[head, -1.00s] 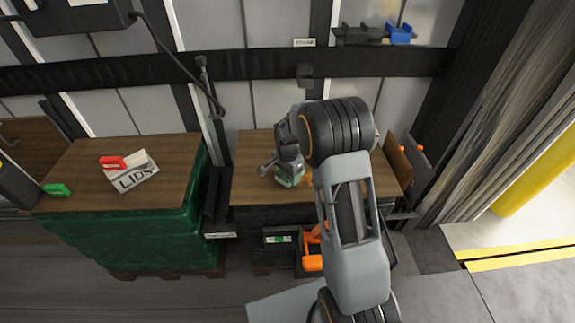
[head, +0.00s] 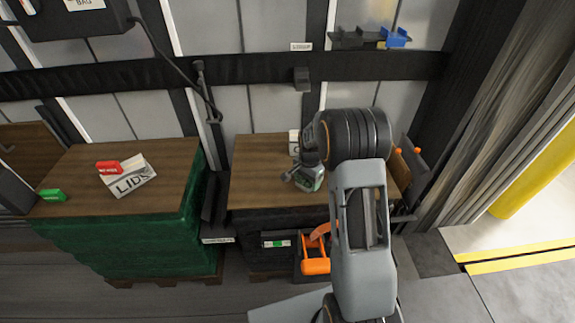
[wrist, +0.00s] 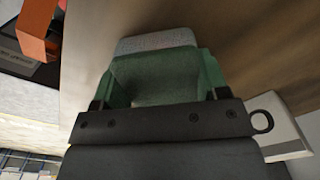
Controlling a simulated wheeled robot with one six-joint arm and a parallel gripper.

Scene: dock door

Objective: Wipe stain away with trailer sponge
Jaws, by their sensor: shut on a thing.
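My gripper (head: 309,178) is over the wooden top of the right-hand crate (head: 262,172), pointing down. In the wrist view my gripper (wrist: 158,95) is shut on a green sponge with a pale grey face, the trailer sponge (wrist: 157,62). The sponge sits between the two green fingers, close to the wood; whether it touches the surface I cannot tell. In the head view the sponge is mostly hidden by the gripper. I cannot make out the stain in either view; my arm covers part of the crate top.
A white labelled box (head: 294,143) stands just behind my gripper. An orange-handled item (head: 315,264) sits low at the crate's front. The green-wrapped crate at left holds a LIDS box (head: 132,182), a red item (head: 108,167) and a green item (head: 52,195).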

